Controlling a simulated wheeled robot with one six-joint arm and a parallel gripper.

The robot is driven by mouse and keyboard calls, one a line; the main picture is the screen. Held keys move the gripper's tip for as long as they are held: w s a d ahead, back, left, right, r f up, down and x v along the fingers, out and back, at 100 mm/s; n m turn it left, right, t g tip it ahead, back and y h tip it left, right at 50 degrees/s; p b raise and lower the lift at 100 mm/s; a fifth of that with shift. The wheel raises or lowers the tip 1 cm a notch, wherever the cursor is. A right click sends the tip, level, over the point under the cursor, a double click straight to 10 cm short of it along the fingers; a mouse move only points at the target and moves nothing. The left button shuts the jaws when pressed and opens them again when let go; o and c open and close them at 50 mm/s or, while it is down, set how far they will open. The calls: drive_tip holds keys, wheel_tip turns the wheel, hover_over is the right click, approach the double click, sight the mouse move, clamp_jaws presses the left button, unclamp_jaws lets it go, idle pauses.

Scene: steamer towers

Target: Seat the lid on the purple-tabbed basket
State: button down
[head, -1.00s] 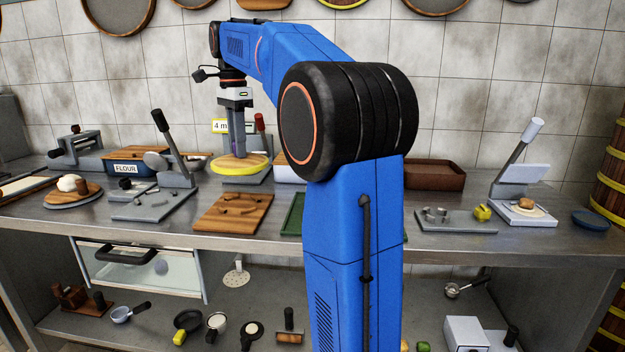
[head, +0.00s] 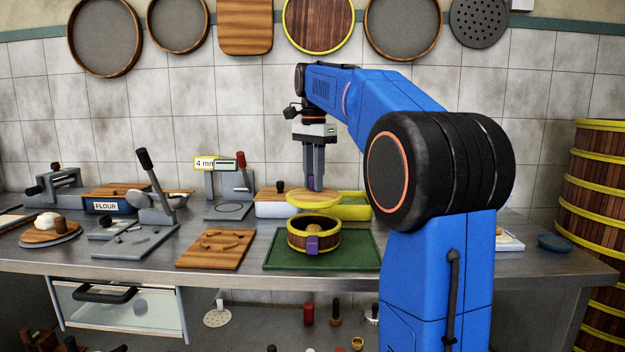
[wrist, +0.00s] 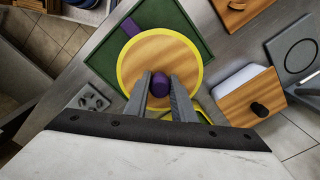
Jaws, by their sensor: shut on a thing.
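The lid is a round wooden disc with a yellow rim (head: 300,199) and a purple knob. My gripper (head: 315,186) is shut on the knob and holds the lid level. The purple-tabbed basket (head: 297,238) is a dark wooden ring with yellow bands, open at the top with a tan thing inside. Its purple tab (head: 312,245) faces the front. The lid appears above and slightly behind the basket, with a visible gap. In the wrist view the lid (wrist: 150,50) hides most of the basket, and the purple tab (wrist: 130,27) shows past its edge.
The basket stands on a green tray (head: 280,262). A wooden board (head: 215,250) lies left, and a 4 mm gauge stand (head: 228,195) stands back left.

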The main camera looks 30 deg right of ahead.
sight(313, 192)
drive_tip(key=shift+f, duration=0.1)
drive_tip(key=shift+f, duration=2.05)
drive_tip(key=shift+f, duration=1.15)
drive_tip(key=c, duration=1.4)
unclamp_jaws()
wheel_tip(313, 192, up, 17)
drive_tip(key=shift+r, duration=0.15)
